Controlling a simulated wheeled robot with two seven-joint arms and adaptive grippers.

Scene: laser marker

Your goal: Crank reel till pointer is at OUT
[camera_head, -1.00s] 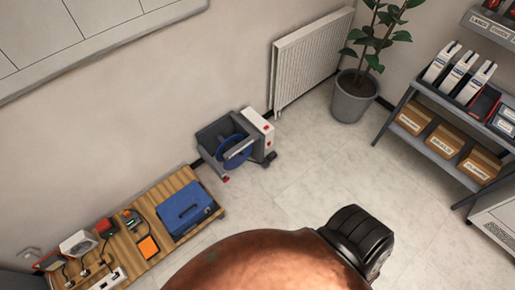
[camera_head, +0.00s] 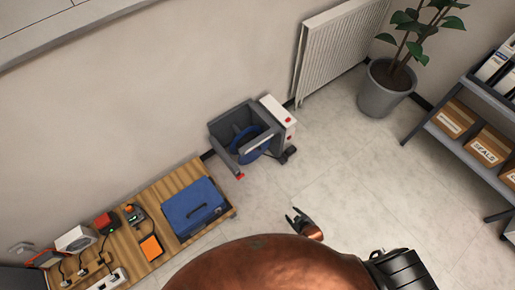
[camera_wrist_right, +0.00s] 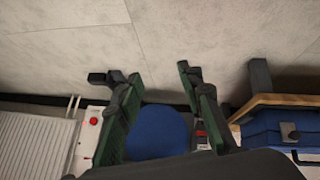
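The reel, a blue drum (camera_head: 250,143) in a grey frame (camera_head: 224,128), stands on the floor against the wall. A white box with red spots (camera_head: 279,120) adjoins its right side. A small red tip (camera_head: 240,176) shows at the frame's front; I cannot tell if it belongs to the crank. No pointer or OUT mark is legible. My right gripper (camera_head: 303,222) is over the floor, in front of and right of the reel in the picture. In the right wrist view the gripper (camera_wrist_right: 152,74) has its fingers spread and empty, with the blue drum (camera_wrist_right: 160,132) beyond. My left gripper is out of view.
A low wooden bench (camera_head: 155,201) left of the reel carries a blue case (camera_head: 193,207) and several devices. A radiator (camera_head: 338,47), a potted plant (camera_head: 384,89) and a shelf with boxes (camera_head: 458,150) stand to the right. The floor before the reel is clear.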

